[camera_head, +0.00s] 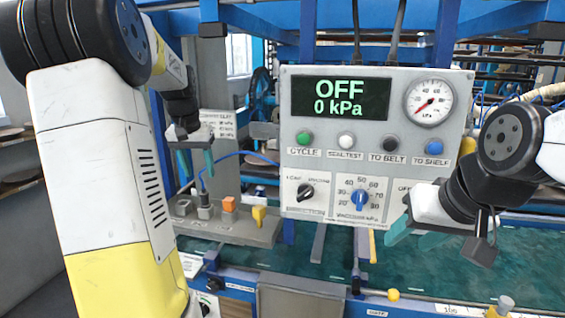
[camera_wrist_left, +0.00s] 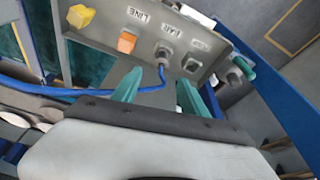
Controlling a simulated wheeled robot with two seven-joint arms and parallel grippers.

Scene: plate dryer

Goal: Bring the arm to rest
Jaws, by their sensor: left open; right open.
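My left arm rises at the left of the head view, and its gripper (camera_head: 195,162) hangs above the grey connector panel (camera_head: 240,232). Its teal fingers are apart and empty. In the left wrist view the left gripper (camera_wrist_left: 160,95) points at the same panel (camera_wrist_left: 110,40), near a plug with a blue cable; I cannot tell whether it touches. My right gripper (camera_head: 420,228) is open and empty in front of the lower right of the control box (camera_head: 330,150). It hides part of the box's labels.
The box display (camera_head: 340,98) reads OFF and 0 kPa. An orange block (camera_head: 229,204) and a yellow one (camera_head: 259,215) sit on the panel. A blue cable (camera_head: 235,155) runs behind. A teal belt (camera_head: 340,260) and a yellow knob (camera_head: 393,295) lie below the box.

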